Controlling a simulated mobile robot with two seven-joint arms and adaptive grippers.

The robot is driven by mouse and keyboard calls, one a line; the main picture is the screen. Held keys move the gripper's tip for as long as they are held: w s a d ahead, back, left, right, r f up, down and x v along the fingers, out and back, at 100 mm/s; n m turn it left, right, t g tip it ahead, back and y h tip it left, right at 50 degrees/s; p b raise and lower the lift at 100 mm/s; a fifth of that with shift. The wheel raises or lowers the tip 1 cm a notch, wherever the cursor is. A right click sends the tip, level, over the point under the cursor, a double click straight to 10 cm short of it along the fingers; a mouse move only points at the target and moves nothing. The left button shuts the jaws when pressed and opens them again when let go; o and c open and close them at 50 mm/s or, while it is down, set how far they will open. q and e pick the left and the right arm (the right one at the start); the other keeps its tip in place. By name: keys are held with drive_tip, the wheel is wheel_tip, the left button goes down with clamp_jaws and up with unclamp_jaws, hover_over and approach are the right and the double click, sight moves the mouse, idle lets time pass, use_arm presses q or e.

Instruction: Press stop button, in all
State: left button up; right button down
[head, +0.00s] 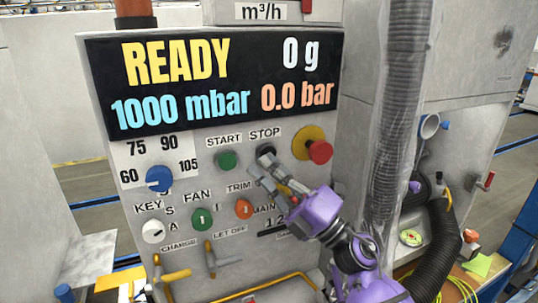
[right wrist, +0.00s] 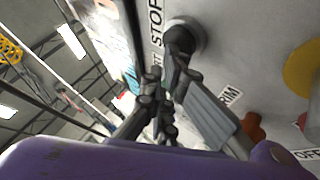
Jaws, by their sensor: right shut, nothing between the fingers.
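The stop button (head: 265,151) is a dark round button under the STOP label on the grey control panel (head: 180,190). My right gripper (head: 261,170) is shut and empty, its fingertips at the lower edge of the button in the head view. In the right wrist view the fingertips (right wrist: 180,45) overlap the button's dark centre, and its grey ring (right wrist: 203,36) shows around them. They look in contact or nearly so; I cannot tell whether the button is pushed in. The display (head: 212,80) reads READY, 0 g, 1000 mbar, 0.0 bar. My left gripper is not in view.
A green start button (head: 227,160) is left of the stop button. A red emergency knob on yellow (head: 319,151) is to its right. An orange trim knob (head: 244,209) is below. A thick ribbed hose (head: 398,110) hangs right of the panel, close to my right arm.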

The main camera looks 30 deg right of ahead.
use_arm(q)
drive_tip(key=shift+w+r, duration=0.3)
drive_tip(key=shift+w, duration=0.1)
use_arm(e)
drive_tip(key=shift+s, duration=0.75)
use_arm(q)
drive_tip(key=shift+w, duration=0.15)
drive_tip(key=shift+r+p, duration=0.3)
drive_tip(key=shift+p, duration=0.05)
use_arm(e)
drive_tip(key=s, duration=0.5)
drive_tip(key=shift+a, duration=0.15)
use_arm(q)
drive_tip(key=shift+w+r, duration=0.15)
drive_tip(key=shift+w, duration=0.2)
